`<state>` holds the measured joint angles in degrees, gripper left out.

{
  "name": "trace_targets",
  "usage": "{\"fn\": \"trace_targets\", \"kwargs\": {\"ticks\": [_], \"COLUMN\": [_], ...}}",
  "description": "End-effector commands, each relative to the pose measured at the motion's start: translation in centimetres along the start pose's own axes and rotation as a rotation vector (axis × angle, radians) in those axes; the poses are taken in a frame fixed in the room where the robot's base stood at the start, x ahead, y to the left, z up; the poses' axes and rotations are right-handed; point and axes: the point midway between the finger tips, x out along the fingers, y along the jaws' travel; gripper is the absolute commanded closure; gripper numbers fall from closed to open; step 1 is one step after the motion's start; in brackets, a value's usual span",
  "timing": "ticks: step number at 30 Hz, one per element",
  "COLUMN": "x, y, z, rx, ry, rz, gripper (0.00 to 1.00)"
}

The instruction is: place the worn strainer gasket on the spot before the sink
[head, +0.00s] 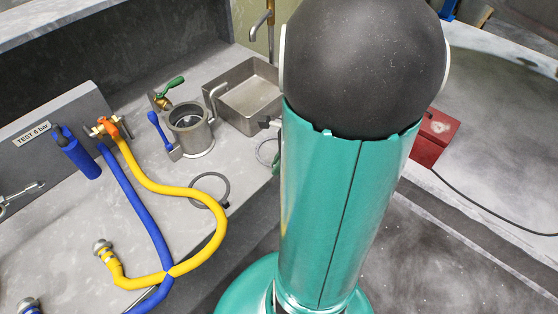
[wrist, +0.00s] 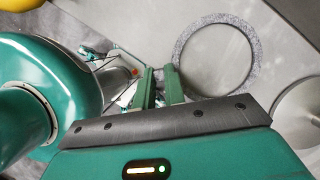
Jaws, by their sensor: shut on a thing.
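My gripper (wrist: 160,88) is shut on a speckled grey ring, the worn strainer gasket (wrist: 217,18). In the wrist view the green fingers meet the gasket's near left edge, and the ring reaches out flat over a pale grey surface. I cannot tell whether it touches that surface. In the head view a thin pale ring (head: 259,155) shows just before the sink (head: 250,100), partly hidden behind my arm; it appears to be this gasket. The spot itself cannot be made out.
A darker grey ring (head: 226,186) lies on the counter beside the yellow hose (head: 170,190) and blue hose (head: 130,195). A metal strainer pot (head: 190,130) stands left of the sink. A red box (head: 433,135) is right of my arm.

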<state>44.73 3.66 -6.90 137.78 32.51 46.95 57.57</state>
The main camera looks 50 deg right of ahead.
Motion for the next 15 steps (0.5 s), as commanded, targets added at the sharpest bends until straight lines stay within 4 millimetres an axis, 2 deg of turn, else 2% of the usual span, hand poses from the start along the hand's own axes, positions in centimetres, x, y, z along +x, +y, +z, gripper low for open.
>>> {"fn": "trace_targets", "kwargs": {"ticks": [7,8,11,15], "x": [0.32,0.35,0.32,0.30], "y": [0.09,0.08,0.04,-0.02], "z": [0.08,0.08,0.10,0.09], "rx": [0.000,-0.001,-0.001,-0.001], "ry": [-0.001,-0.001,-0.001,-0.001], "rz": [0.001,0.000,0.000,0.000], "gripper": [1.00,0.87,0.67,0.67]}}
